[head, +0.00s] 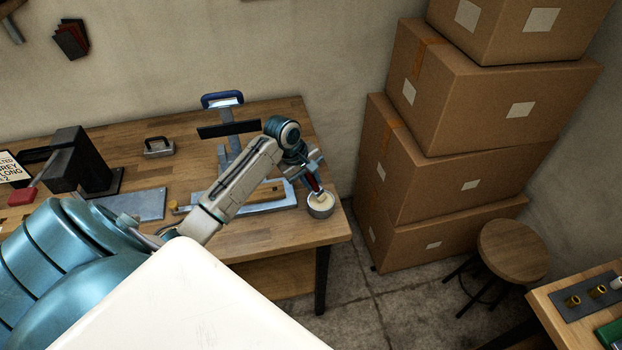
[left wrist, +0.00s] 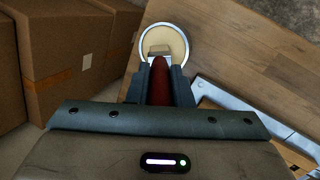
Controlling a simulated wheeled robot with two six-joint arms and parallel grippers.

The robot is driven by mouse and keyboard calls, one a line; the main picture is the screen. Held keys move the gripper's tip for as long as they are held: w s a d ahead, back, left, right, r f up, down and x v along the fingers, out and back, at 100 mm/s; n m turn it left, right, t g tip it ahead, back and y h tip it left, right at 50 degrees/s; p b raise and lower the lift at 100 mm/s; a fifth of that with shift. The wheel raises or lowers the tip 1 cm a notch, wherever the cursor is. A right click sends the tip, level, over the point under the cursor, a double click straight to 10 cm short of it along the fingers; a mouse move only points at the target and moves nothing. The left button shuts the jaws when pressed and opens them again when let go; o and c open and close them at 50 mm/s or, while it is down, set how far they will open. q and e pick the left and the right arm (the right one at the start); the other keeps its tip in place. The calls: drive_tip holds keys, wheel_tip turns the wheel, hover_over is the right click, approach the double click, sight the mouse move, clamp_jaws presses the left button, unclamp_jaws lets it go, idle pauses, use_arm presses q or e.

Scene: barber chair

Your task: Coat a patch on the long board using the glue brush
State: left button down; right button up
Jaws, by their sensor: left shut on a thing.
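My left gripper (head: 314,180) is shut on the red handle of the glue brush (head: 315,186). In the left wrist view, the gripper (left wrist: 160,88) points at the round pot, with the brush (left wrist: 160,80) between its fingers. The brush's pale tip is over or in the cream-coloured glue; I cannot tell whether it touches. The metal glue pot (head: 320,211) stands near the bench's right end and also shows in the left wrist view (left wrist: 186,32). I cannot pick out the long board for certain. My right gripper is not in view.
A metal frame (head: 262,208) lies on the wooden bench (head: 285,240) left of the pot, with a blue-handled upright tool (head: 222,100) behind it. A black machine (head: 82,160) stands at left. Stacked cardboard boxes (head: 450,150) rise right of the bench, beside a stool (head: 512,250).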

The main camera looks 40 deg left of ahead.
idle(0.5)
use_arm(q)
drive_tip(key=shift+f+p, duration=0.1)
drive_tip(key=shift+p, duration=0.3)
idle(0.9)
drive_tip(key=shift+r+p, duration=0.65)
drive_tip(key=shift+r, duration=2.9)
